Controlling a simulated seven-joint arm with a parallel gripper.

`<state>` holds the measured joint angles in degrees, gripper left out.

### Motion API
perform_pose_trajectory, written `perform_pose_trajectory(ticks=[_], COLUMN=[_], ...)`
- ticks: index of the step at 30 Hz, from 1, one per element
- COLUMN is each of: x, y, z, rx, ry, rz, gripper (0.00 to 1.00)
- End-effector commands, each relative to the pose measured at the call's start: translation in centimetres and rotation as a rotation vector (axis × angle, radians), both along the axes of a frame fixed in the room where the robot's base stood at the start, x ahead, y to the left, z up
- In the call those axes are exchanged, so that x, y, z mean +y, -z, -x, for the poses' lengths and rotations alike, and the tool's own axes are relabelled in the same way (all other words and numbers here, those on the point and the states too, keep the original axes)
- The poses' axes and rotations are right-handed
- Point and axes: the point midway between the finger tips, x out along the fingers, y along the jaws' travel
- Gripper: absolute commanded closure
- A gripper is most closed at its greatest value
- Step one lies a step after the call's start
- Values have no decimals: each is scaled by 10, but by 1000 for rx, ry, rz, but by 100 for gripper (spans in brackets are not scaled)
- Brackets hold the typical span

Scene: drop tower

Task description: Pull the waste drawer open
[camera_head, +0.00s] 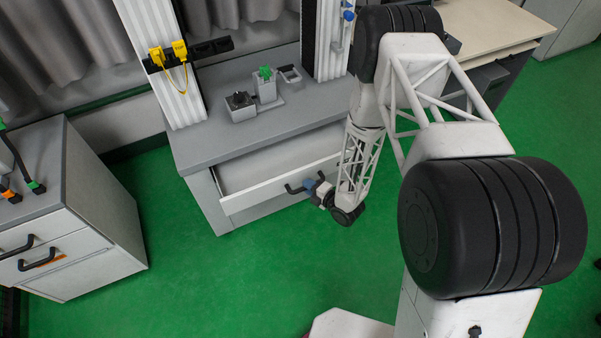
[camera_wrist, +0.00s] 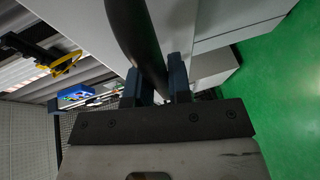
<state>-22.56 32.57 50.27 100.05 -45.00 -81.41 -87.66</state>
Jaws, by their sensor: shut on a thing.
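The waste drawer (camera_head: 249,200), with a light front, is in the grey bench in the head view. It stands partly out, and its pale inside shows between the front and the bench top. My gripper (camera_head: 314,188) is at the black bar handle (camera_head: 293,189) on the drawer front. In the wrist view the blue fingers of my gripper (camera_wrist: 157,78) are on either side of the dark handle (camera_wrist: 134,30), shut on it. My forearm hides the right part of the drawer front.
The grey bench top (camera_head: 220,145) carries small grey blocks, one with a green top (camera_head: 265,73). White columns rise behind, with yellow clips (camera_head: 169,52) on a black bar. A grey cabinet (camera_head: 85,230) with black handles stands at the left. The green floor before the drawer is clear.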

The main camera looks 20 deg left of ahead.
Motion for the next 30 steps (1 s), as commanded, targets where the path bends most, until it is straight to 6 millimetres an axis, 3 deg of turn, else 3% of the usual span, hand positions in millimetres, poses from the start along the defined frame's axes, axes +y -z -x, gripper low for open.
perform_pose_trajectory(ticks=[6, 12, 27, 28, 30], x=[-38, -58, -65, -65, -65], y=[-1, 0, 0, 0, 0], z=[36, 57, 64, 64, 64], rx=[0, 1, -1, -1, -1], ry=[2, 1, 1, 1, 1], rz=[-1, 1, 1, 1, 1], gripper=[100, 100, 100, 78, 67])
